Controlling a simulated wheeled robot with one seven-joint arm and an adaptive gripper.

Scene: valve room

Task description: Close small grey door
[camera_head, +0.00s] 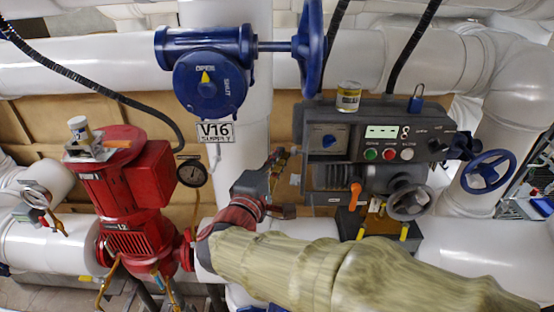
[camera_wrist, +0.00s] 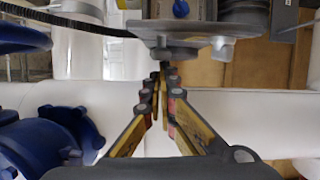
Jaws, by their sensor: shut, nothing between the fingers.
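A grey control box (camera_head: 415,143) stands right of centre in the head view. At its left is a square grey panel (camera_head: 338,130) with a blue knob (camera_head: 329,141). The knob also shows at the top of the wrist view (camera_wrist: 181,8), with a grey plate (camera_wrist: 180,27) jutting out below it. I cannot tell which part is the small grey door, or how far it stands open. My gripper (camera_head: 283,156) is left of the box, close to the panel. In the wrist view its fingers (camera_wrist: 160,76) are together and empty, below the plate; contact is not clear.
A red pump (camera_head: 128,190) stands at the left. A blue valve (camera_head: 208,80) with a handwheel (camera_head: 309,48) is above my gripper. A grey handwheel (camera_head: 409,201) and an orange lever (camera_head: 355,196) sit under the box. White pipes surround the area.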

